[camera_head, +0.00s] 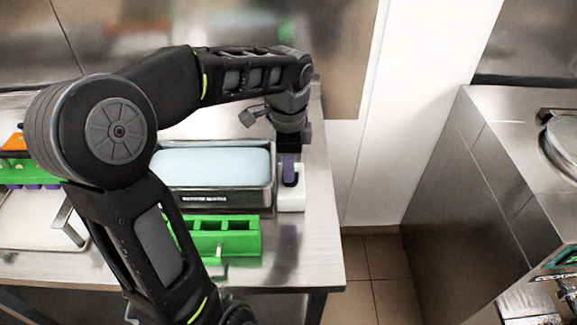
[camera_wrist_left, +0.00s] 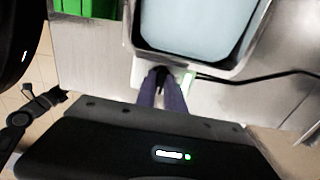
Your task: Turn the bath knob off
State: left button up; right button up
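The bath (camera_head: 215,199) is a steel tank with pale blue contents on the steel counter. Its side also shows at the top of the left wrist view (camera_wrist_left: 190,62). A white control unit (camera_head: 291,202) stands against the bath's right end. The bath knob (camera_wrist_left: 159,73) is a small dark part on this unit, mostly hidden by my fingers. My left gripper (camera_head: 290,172) reaches down onto the unit from above. In the left wrist view its two purple-grey fingers (camera_wrist_left: 161,84) are close together, with the dark knob between their tips. My right gripper is not in view.
A green rack (camera_head: 238,238) stands in front of the bath. Another green rack (camera_head: 40,172) and an orange item (camera_head: 14,142) are at the left. A black cable (camera_wrist_left: 250,79) runs from the unit. The counter's right edge is close, with a floor gap beyond.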

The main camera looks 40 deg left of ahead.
pick_arm(q)
grip_shut()
jog(key=shift+n, duration=0.4)
jog(key=n+b, duration=0.1)
jog(key=n, duration=0.6)
jog(key=shift+d+n+b, duration=0.1)
jog(key=shift+n+b, duration=0.2)
jog(key=shift+n, duration=0.1)
jog(key=n, duration=0.4)
jog(key=shift+d+n+b, duration=0.1)
jog(key=shift+n+b, duration=0.2)
jog(key=n, duration=0.4)
jog(key=shift+n, duration=0.4)
